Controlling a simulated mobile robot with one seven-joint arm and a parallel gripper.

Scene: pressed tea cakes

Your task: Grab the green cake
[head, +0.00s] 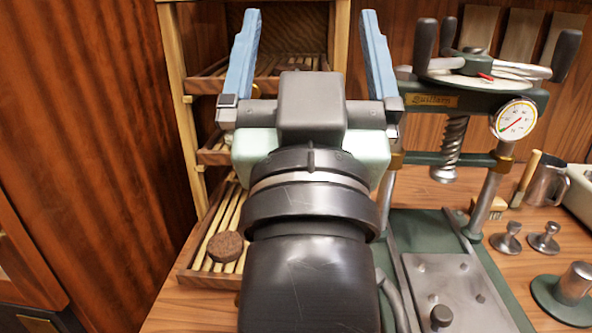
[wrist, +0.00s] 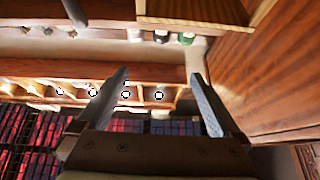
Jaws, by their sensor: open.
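My gripper (head: 310,14) is open and empty, its two blue fingers spread and raised in front of a wooden slatted rack. The open fingers also show in the wrist view (wrist: 158,74), with nothing between them. I cannot make out a green cake in either view. A dark brown round cake (head: 225,246) lies on the rack's lowest tray, left of my arm. Another dark shape, perhaps a cake, sits on the top tray behind the gripper. My arm and gripper hide much of the rack.
The rack (head: 180,105) stands close behind the gripper, with a wooden wall to its left. A green press with a gauge (head: 515,119) stands at the right. Metal tampers (head: 507,238), a brush and a jug (head: 545,182) stand on the table beside it.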

